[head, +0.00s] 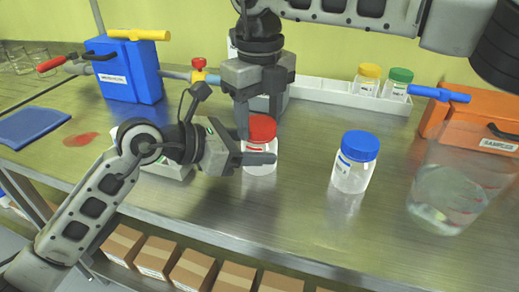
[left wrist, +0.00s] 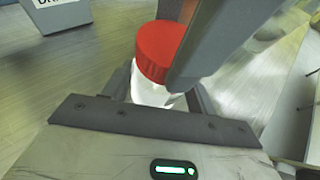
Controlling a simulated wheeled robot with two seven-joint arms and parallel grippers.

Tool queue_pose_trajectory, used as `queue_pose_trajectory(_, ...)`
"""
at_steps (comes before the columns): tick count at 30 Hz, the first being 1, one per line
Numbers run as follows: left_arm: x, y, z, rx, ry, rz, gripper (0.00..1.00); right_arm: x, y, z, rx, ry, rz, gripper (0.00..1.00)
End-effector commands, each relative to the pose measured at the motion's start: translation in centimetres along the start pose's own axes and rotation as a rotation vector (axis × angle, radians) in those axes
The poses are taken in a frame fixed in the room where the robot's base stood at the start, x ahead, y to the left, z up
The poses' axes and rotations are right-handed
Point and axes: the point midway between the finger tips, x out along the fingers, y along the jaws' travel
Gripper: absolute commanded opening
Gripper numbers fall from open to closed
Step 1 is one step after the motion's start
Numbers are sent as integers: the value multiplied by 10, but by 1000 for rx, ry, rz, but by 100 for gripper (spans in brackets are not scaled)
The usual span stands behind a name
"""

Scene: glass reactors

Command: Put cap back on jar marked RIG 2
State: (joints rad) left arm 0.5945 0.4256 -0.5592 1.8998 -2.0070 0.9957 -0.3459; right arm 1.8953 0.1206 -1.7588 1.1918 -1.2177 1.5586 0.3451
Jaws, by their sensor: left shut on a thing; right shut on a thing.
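A clear jar (head: 259,167) stands on the metal bench near the middle, with a red cap (head: 262,128) at its mouth. My left gripper (head: 258,158) is shut around the jar body from the left. My right gripper (head: 262,122) reaches down from above and is shut on the red cap. In the left wrist view the red cap (left wrist: 164,50) sits over the jar (left wrist: 152,92), with a right finger beside it. I cannot tell whether the cap is fully seated. The jar's label is mostly hidden, and I cannot read RIG 2 on it.
A blue-capped jar (head: 354,163) stands to the right, then a large glass vessel of liquid (head: 446,195). A white rack (head: 325,92) behind holds yellow- and green-capped jars. A blue box (head: 128,72) and red patch (head: 81,139) are left; an orange box (head: 480,122) is right.

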Motion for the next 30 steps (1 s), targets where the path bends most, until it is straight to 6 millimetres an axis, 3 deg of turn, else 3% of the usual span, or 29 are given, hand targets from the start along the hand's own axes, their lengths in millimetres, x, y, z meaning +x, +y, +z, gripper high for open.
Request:
queue_pose_trajectory(3,0,0,0,0,0,0,0,0,0,0,209,-1,0,25)
queue_pose_trajectory(8,0,0,0,0,1,0,0,0,0,0,206,-1,0,25)
queue_pose_trajectory(9,0,0,0,0,1,0,0,0,0,0,206,-1,0,64)
queue_pose_trajectory(11,0,0,0,0,1,0,0,0,0,0,206,-1,0,78)
queue_pose_trajectory(22,0,0,0,0,0,0,0,-6,0,0,204,-2,0,78)
queue_pose_trajectory(30,0,0,0,0,0,0,0,-57,0,1,206,-5,-1,78)
